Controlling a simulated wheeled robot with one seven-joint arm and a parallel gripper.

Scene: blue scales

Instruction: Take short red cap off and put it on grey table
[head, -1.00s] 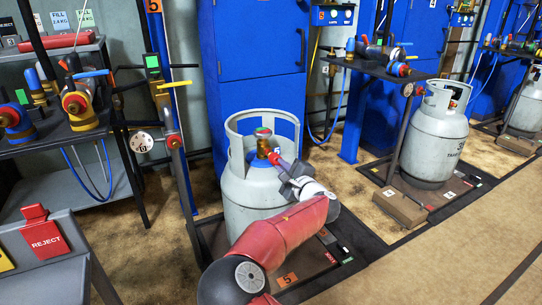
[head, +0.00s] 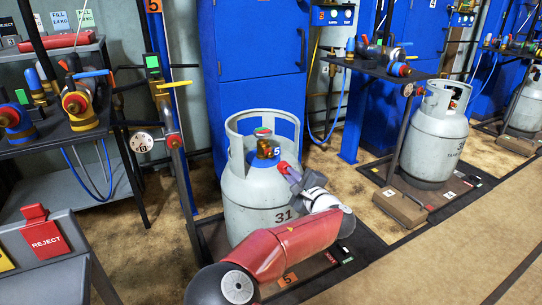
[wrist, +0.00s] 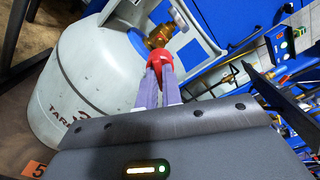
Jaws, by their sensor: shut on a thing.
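My gripper (head: 287,171) is shut on the short red cap (wrist: 158,63), which sits between its fingertips in the wrist view. The cap is also a small red shape at the fingertips in the head view (head: 283,167). It is just right of and below the brass valve (head: 268,148) of the grey gas cylinder (head: 240,200), apart from it. The valve shows behind the cap in the wrist view (wrist: 160,38). A grey-topped table (head: 25,53) stands at the back left with a red object on it; I cannot tell whether this is the grey table named.
A dark rack (head: 55,132) with coloured valve fittings stands at the left. A grey stand with a red REJECT sign (head: 45,236) is at the front left. A post with a dial gauge (head: 142,142) stands left of the cylinder. Open floor lies at the right.

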